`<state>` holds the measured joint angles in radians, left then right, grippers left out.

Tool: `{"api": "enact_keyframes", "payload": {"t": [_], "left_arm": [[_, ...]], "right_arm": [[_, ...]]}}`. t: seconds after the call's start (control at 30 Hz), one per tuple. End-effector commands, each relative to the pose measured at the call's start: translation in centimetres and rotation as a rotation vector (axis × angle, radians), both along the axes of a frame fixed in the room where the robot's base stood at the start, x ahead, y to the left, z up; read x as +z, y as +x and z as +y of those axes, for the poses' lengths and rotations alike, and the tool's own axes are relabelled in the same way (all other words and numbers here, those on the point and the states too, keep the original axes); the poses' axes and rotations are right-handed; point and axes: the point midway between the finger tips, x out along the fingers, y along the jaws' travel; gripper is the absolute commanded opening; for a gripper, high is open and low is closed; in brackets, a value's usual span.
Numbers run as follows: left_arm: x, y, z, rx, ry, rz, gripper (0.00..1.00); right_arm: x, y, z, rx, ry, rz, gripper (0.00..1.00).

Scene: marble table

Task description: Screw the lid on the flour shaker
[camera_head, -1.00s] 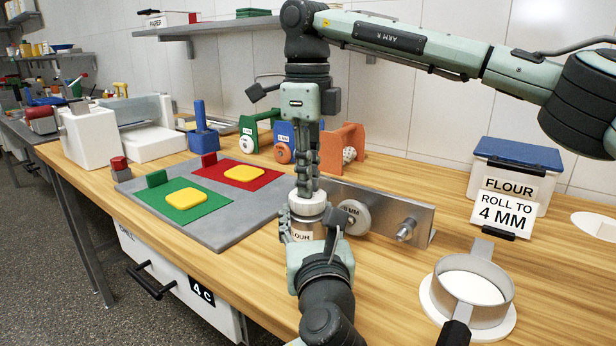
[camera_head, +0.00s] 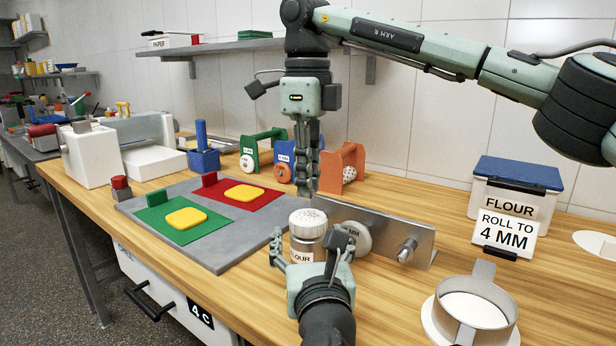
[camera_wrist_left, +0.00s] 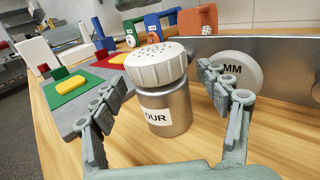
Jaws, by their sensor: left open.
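The flour shaker (camera_head: 305,254) is a metal can with a FLOUR label, standing upright on the table. Its white perforated lid (camera_head: 307,222) sits on top; the left wrist view shows the lid (camera_wrist_left: 157,64) on the can (camera_wrist_left: 168,108), roughly level. I cannot tell how tight it is. My left gripper (camera_head: 308,250) is open, with one finger on each side of the can, and the left wrist view shows gaps between them. My right gripper (camera_head: 308,188) points down above and behind the lid, apart from it. Its fingers are seen edge-on, so their opening is unclear.
A metal plate with a white MM disc (camera_head: 357,238) stands close behind the shaker. A grey board (camera_head: 215,257) with green and red mats lies to the left. A ring-shaped sieve (camera_head: 475,318) is at front right, and a blue-lidded flour box (camera_head: 516,190) behind it. Wood between them is clear.

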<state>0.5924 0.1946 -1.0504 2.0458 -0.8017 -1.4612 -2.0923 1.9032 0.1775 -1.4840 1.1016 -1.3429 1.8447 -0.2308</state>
Motion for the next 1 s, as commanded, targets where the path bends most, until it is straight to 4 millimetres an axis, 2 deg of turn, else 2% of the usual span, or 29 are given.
{"api": "enact_keyframes", "payload": {"t": [0.17,0.5,0.7,1.0], "left_arm": [[0.0,-1.0,-0.2,-0.001,0.0,0.0,0.75],[-0.1,-7.9,-1.0,-0.004,-0.002,0.002,0.75],[0.0,-10.9,-1.2,-0.002,-0.002,0.002,0.75],[0.0,-12.0,-1.3,0.0,0.0,0.0,0.75]], "right_arm": [[0.0,0.0,0.0,0.0,0.0,0.0,0.14],[0.0,0.0,0.0,0.0,0.0,0.0,0.14],[0.0,0.0,0.0,0.0,0.0,0.0,0.14],[0.0,0.0,0.0,0.0,0.0,0.0,0.14]]}}
